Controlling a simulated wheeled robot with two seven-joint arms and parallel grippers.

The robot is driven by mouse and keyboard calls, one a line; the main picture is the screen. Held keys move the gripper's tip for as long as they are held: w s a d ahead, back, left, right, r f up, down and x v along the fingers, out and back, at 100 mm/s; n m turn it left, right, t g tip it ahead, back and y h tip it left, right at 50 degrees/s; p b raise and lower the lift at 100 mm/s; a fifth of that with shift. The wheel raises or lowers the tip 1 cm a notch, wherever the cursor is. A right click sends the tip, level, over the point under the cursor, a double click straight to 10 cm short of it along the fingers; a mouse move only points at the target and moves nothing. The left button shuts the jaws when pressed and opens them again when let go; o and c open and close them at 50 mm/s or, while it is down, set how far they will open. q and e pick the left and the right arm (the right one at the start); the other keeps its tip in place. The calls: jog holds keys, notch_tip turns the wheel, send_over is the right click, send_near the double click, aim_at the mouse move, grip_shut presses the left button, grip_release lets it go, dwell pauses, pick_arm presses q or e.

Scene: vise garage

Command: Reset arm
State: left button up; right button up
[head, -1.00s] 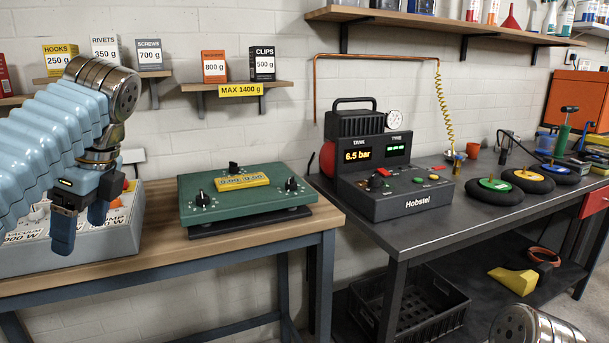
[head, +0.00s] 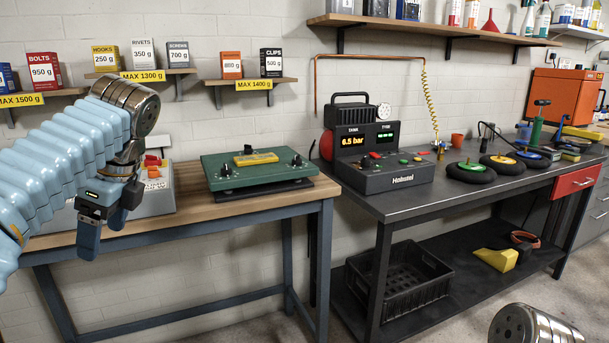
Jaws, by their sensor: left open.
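My left arm comes in from the left in a light blue ribbed sleeve. My left gripper (head: 104,226) points down in front of the wooden bench, with its two dark blue fingers apart and nothing visible between them. It partly covers a grey box with printed lettering on the bench (head: 158,190). My right gripper is out of view; a metal joint of my right arm shows at the bottom right edge.
A green panel with black knobs (head: 225,175) sits on the wooden bench (head: 250,211). On the dark bench (head: 440,199) stand the Hobstel compressor (head: 385,184) and several wheels (head: 470,173). A black crate (head: 400,292) and yellow wedge (head: 497,259) lie on its lower shelf.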

pick_arm(q)
jog(key=w+d+f+h, duration=0.1)
jog(key=w+d+f, duration=0.35)
jog(key=f, duration=0.45)
jog(key=w+d+f, duration=0.3)
jog(key=w+f, duration=0.2)
jog(key=f, duration=0.5)
jog(key=d+f+n+h, duration=0.2)
jog(key=d+f, duration=0.1)
jog(key=f, duration=0.6)
jog(key=d+f+n+h, duration=0.1)
jog(key=d+f+n, duration=0.15)
jog(key=f, duration=0.65)
jog(key=s+d+f+n+h, duration=0.1)
jog(key=s+d+f, duration=0.15)
jog(key=f, duration=0.25)
jog(key=s+d+f+n+h, duration=0.1)
jog(key=s+d+f+n, duration=0.15)
jog(key=f, duration=0.35)
jog(key=s+d+f+n+h, duration=0.1)
jog(key=s+d+f+n, duration=0.2)
jog(key=s+f+n, duration=0.2)
jog(key=s+d+f+n+h, duration=0.1)
jog(key=s+d+f+n, duration=0.2)
jog(key=s, duration=0.9)
notch_tip(320, 180, down, 4)
jog(key=shift+d+f+n+t+h, duration=0.15)
jog(key=shift+n+t+h, duration=0.25)
jog(key=shift+n, duration=0.8)
